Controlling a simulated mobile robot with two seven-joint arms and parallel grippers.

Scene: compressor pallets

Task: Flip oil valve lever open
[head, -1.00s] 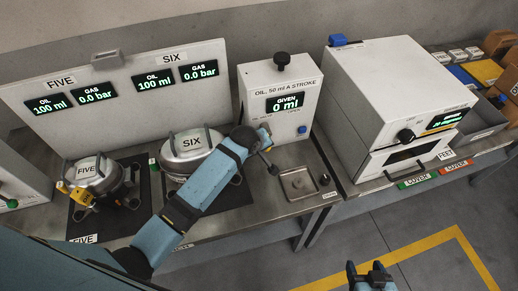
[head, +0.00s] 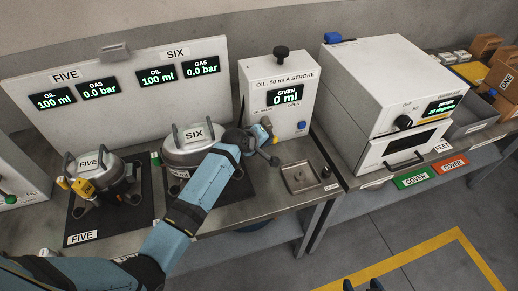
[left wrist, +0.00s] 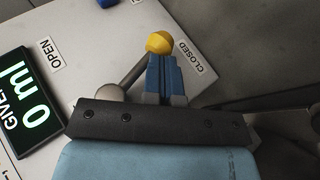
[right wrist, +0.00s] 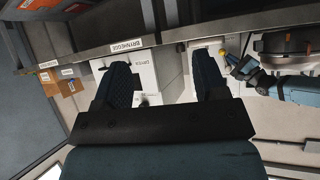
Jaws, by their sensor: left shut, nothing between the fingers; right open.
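The oil dispenser (head: 278,75) is a white box reading GIVEN 0 ml. In the left wrist view its valve lever (left wrist: 133,74) is a grey rod with a yellow ball end (left wrist: 158,42). It slants from its round pivot toward the CLOSED label (left wrist: 195,55); the OPEN label (left wrist: 48,53) is on the other side. My left gripper (left wrist: 166,82) is shut and empty, its fingers close beside the lever on the CLOSED side; contact is unclear. My right gripper (head: 362,285) is open and empty at the bottom edge.
Compressors FIVE (head: 100,178) and SIX (head: 192,150) stand on dark mats left of the dispenser. A metal drip tray (head: 302,176) lies in front of it. A white oven-like machine (head: 390,100) stands to the right. The floor at lower right is clear.

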